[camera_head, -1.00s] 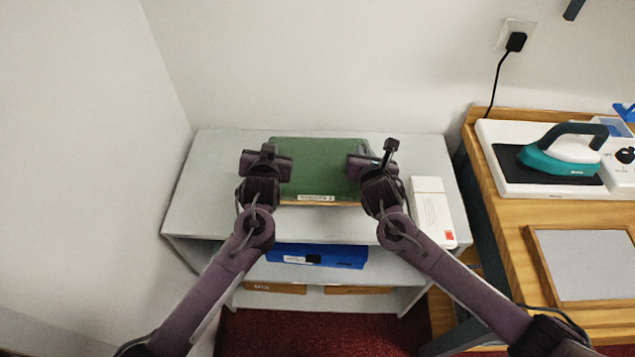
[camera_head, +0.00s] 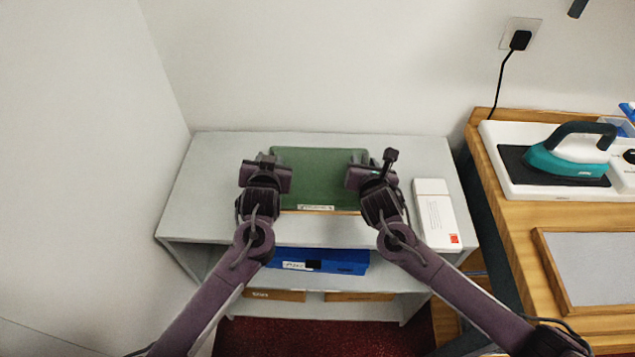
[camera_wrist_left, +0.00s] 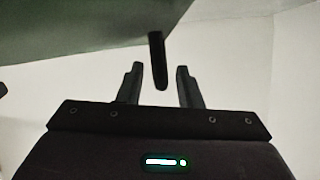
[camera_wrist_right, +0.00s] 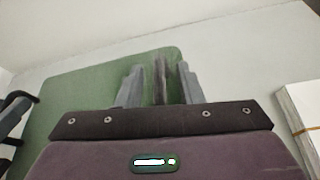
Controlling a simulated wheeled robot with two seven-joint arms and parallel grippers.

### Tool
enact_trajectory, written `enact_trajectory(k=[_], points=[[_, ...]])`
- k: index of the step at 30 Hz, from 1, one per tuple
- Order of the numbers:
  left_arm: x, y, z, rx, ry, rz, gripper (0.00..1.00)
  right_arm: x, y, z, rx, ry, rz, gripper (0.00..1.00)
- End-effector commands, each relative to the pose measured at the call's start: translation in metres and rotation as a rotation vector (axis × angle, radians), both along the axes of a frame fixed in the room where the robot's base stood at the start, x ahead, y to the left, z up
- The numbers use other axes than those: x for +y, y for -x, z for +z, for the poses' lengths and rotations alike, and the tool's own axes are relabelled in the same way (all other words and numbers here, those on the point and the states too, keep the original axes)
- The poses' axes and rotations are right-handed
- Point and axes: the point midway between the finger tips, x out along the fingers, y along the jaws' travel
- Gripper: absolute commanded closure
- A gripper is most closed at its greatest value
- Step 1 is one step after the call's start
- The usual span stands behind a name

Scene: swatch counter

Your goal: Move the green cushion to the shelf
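The green cushion (camera_head: 318,180) lies over the top of the grey shelf (camera_head: 222,165), a pale label on its front edge and a thin tan strip below. My left gripper (camera_head: 273,160) is at its left end and my right gripper (camera_head: 358,160) at its right end. In the left wrist view, a dark upright bar (camera_wrist_left: 158,62) stands between the parted fingers, with gaps. The right wrist view shows a similar bar (camera_wrist_right: 160,78) between parted fingers. The green cushion also shows in the right wrist view (camera_wrist_right: 75,95). Contact with the shelf cannot be made out.
A white box (camera_head: 433,207) lies on the shelf's right side. A blue box (camera_head: 345,262) and brown boxes (camera_head: 360,296) sit on lower levels. A wooden table (camera_head: 515,240) with a teal iron (camera_head: 565,160) stands close on the right. A wall is behind and left.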

Motion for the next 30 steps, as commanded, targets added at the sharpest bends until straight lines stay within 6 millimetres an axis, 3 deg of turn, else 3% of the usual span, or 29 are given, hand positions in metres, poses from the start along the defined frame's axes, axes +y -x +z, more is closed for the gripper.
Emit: enact_trajectory(k=[16,23,30], points=[[-0.006,0.093,0.037,0.001,0.002,-0.002,0.68,-0.001,0.000,0.000,0.000,0.001,-0.002,0.66],[-0.007,0.107,0.043,0.000,0.000,-0.002,0.68,-0.001,0.003,0.001,0.000,0.002,-0.001,0.66],[-0.007,0.107,0.043,0.000,-0.001,-0.001,0.68,-0.003,0.036,0.014,0.000,0.002,0.002,0.66]])
